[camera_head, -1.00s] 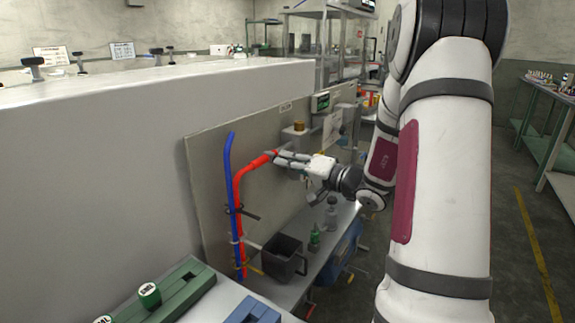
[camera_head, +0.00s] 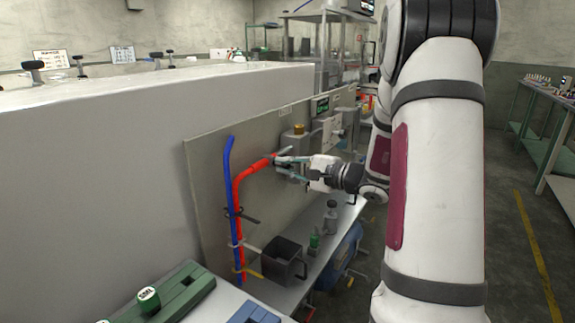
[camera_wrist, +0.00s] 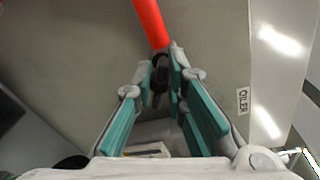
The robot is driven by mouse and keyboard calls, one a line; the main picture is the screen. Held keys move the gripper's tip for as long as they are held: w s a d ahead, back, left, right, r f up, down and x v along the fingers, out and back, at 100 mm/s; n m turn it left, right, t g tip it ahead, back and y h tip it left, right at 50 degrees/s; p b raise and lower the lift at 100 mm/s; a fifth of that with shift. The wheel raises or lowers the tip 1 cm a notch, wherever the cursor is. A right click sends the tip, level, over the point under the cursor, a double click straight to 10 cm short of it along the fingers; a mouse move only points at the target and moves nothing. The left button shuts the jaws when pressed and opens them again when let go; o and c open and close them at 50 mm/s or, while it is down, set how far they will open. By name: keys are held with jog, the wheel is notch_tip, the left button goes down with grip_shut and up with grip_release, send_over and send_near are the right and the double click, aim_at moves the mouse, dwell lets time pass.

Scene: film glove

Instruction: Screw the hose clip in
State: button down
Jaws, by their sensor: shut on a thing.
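The red hose (camera_head: 240,200) runs up the panel and bends right, ending at my gripper (camera_head: 283,160). In the wrist view the red hose (camera_wrist: 151,22) comes down from the top to my fingertips (camera_wrist: 160,76). My gripper is shut on a small dark part, apparently the hose clip (camera_wrist: 160,85), at the hose's end. The fingers hide much of it, and its screw cannot be made out. In the head view the clip is too small to make out.
A blue hose (camera_head: 231,185) runs beside the red one on the panel (camera_head: 205,165). A dark bin (camera_head: 284,262), a green bottle (camera_head: 314,243) and a grey bottle (camera_head: 331,217) stand on the bench below. A green block (camera_head: 170,295) lies in front.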

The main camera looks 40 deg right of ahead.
jog(key=m+p, duration=0.1)
jog(key=m, duration=0.2)
jog(key=shift+d+r+p, duration=0.1)
jog(key=shift+p, duration=0.2)
jog(key=m+y+p, duration=0.1)
jog(key=m+p, duration=0.1)
jog(key=m, duration=0.1)
jog(key=shift+m+g, duration=0.3)
jog(key=shift+m, duration=0.1)
jog(key=m+p, duration=0.2)
jog(key=m, duration=0.1)
jog(key=shift+s+y+p, duration=0.1)
jog(key=shift+y+p, duration=0.2)
jog(key=shift+p, duration=0.1)
jog(key=m+p, duration=0.3)
jog(key=m, duration=0.1)
jog(key=m+p, duration=0.2)
jog(key=m, duration=0.2)
jog(key=shift+y+p, duration=0.4)
jog(key=m+p, duration=0.2)
jog(key=m, duration=0.2)
jog(key=m+p, duration=0.1)
jog(key=m, duration=0.2)
jog(key=shift+f+t+y+p, duration=0.25)
jog(key=shift+t+y+p, duration=0.05)
jog(key=shift+t+p, duration=0.1)
jog(key=shift+m+p, duration=0.65)
jog(key=shift+m, duration=1.05)
jog(key=shift+f, duration=0.1)
